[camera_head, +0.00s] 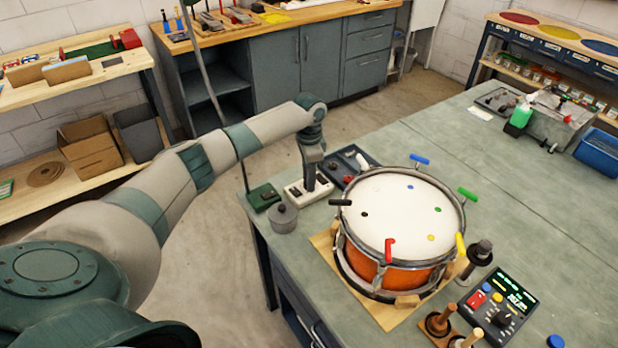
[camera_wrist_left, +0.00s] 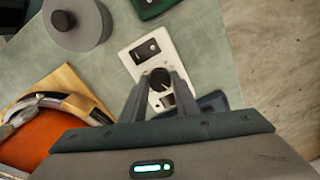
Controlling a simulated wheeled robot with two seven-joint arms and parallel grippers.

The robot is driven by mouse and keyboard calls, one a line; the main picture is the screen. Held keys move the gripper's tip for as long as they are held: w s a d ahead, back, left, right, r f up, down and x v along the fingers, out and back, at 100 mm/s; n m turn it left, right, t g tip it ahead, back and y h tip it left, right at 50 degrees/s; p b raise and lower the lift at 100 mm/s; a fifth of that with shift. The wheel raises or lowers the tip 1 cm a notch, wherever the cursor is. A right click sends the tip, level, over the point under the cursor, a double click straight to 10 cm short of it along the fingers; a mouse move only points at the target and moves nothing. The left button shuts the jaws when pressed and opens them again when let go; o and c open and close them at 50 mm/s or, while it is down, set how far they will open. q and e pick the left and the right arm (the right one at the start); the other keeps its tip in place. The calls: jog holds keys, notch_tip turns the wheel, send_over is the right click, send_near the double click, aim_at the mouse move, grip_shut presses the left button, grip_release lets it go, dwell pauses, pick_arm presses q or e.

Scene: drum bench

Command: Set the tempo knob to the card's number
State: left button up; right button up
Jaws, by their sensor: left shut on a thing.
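My left gripper (camera_head: 311,188) points down over this box. In the left wrist view its two fingers (camera_wrist_left: 159,84) are shut on the black knob. The fingers hide part of the knob, and I cannot read its setting. I cannot make out a card with a readable number. My right gripper is not in view.
A grey lidded pot (camera_head: 284,218) and a green box (camera_head: 263,196) stand beside the white box. A dark tray (camera_head: 348,161) lies behind it. A drum (camera_head: 395,215) with coloured clamps stands to the right. A dark panel (camera_head: 503,300) with a lit display lies at front right.

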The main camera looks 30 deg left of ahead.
pick_arm(q)
jog(key=shift+m, duration=0.3)
jog(key=shift+m+p, duration=0.35)
jog(key=shift+m, duration=0.55)
jog(key=m, duration=0.2)
jog(key=shift+m, duration=0.3)
jog(key=m, duration=0.5)
jog(key=shift+p, duration=0.3)
jog(key=shift+m, duration=0.3)
